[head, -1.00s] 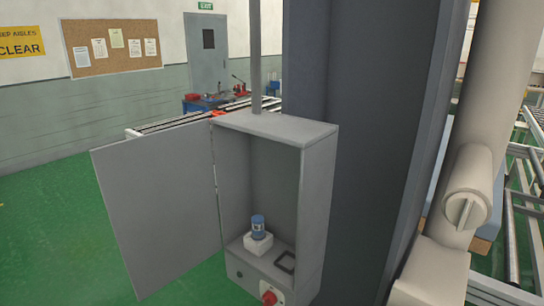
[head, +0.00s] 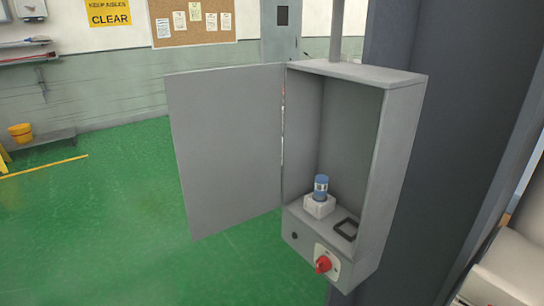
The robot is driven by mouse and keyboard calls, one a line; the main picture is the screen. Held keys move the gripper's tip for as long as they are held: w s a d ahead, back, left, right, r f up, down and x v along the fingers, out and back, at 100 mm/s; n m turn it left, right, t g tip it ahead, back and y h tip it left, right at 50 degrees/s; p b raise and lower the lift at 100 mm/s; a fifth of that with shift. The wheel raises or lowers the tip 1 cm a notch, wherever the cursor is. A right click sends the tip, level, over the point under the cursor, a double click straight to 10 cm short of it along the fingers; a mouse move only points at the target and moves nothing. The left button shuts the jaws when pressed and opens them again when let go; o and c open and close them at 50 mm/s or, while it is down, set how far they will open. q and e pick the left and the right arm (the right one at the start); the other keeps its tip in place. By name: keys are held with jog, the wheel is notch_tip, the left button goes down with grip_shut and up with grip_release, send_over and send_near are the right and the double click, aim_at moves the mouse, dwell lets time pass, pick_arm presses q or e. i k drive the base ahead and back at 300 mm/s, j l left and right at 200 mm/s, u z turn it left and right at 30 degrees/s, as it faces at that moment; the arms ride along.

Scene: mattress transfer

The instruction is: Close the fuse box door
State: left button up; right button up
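The grey fuse box (head: 401,130) hangs on a dark grey column in the head view, right of the middle. Its door (head: 225,150) stands wide open, swung out to the left from the hinge on the box's left edge. Inside, a blue fuse (head: 321,187) stands upright in a white holder (head: 319,207). A dark rectangular frame (head: 346,228) lies beside it on the ledge. A red rotary switch (head: 323,264) is on the lower front panel. Neither of my grippers is in view.
The dark column (head: 455,130) fills the space right of the box. Part of a pale, rounded body (head: 510,268) shows at the lower right. Green floor (head: 110,220) is open to the left of the door. A yellow bucket (head: 20,132) sits far left.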

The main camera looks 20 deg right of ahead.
aim_at(226, 124)
jog(key=i+z, duration=0.1)
jog(key=z, duration=0.35)
jog(key=i+j+z, duration=0.1)
jog(key=z, duration=0.35)
jog(key=i+j+z, duration=0.1)
jog(key=z, duration=0.3)
jog(key=j+z, duration=0.25)
jog(key=z, duration=0.2)
jog(key=j+z, duration=0.15)
jog(key=z, duration=0.3)
jog(key=j+z, duration=0.2)
jog(key=j, duration=0.45)
jog(key=j+z, duration=0.2)
jog(key=j, duration=0.45)
jog(key=j+z, duration=0.2)
jog(key=j, duration=0.4)
jog(key=k+j+z, duration=0.2)
jog(key=j, duration=0.45)
jog(key=i, duration=0.05)
